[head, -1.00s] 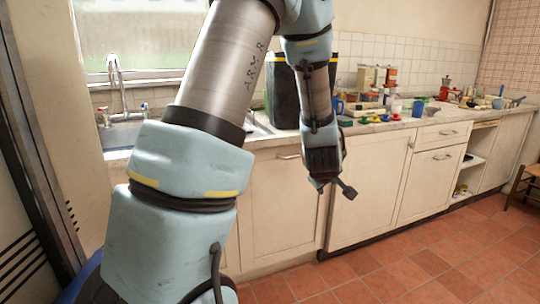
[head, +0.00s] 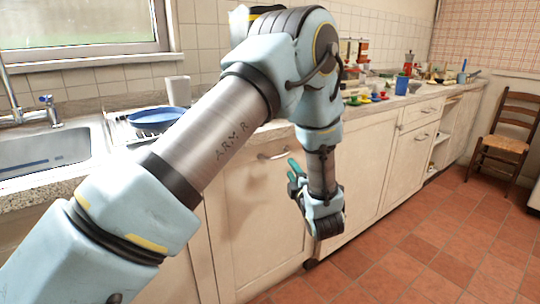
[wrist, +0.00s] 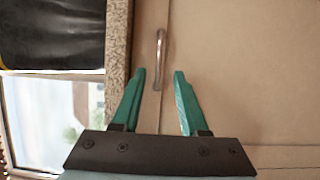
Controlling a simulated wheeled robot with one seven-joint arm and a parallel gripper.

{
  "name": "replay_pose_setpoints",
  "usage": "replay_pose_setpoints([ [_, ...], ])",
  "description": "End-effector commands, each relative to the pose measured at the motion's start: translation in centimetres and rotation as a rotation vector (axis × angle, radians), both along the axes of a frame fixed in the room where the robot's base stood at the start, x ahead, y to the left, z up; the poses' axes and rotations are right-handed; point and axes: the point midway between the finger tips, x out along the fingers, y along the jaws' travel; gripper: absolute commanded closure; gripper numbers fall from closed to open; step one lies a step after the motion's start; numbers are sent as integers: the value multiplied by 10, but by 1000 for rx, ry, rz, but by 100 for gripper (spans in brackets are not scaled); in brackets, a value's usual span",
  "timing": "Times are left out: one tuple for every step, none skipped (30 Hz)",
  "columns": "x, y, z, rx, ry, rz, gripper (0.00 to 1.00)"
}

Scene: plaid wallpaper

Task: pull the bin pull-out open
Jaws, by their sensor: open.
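A cream cabinet front (head: 258,205) stands under the counter in the head view and looks closed; I take it to be the bin pull-out. Its metal bar handle (head: 277,153) is near its top edge. My gripper (head: 292,172) is in front of this panel, just below and right of the handle, with its green fingers toward the panel. In the wrist view the handle (wrist: 159,60) lies ahead of the fingertips, roughly between their lines. My gripper (wrist: 160,74) is open and empty there. I cannot tell the exact gap to the handle.
A sink (head: 50,145) and a blue plate (head: 153,117) are on the counter at left. More cream doors (head: 355,185) run to the right. A wooden chair (head: 505,140) stands at the far right. The red tiled floor (head: 400,255) is clear.

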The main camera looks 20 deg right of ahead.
Motion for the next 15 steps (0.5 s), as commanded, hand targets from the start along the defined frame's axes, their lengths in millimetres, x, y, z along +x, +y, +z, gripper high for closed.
replay_pose_setpoints([
  [6,0,1,0,-1,2,57],
  [10,-1,2,0,0,2,57],
  [16,-2,2,0,0,4,57],
  [22,-2,2,1,-1,4,57],
  [27,-3,3,1,-1,4,57],
  [34,-6,3,1,0,3,57],
  [40,-7,3,1,0,3,57],
  [46,-8,3,1,-1,4,57],
  [54,-9,3,3,-1,4,57],
  [59,-10,3,2,-1,3,57],
  [64,-12,4,2,0,2,57],
  [71,-13,4,2,1,2,57],
  [75,-14,4,2,0,2,57],
  [80,-14,3,3,-1,2,57],
  [85,-16,3,2,1,2,57],
])
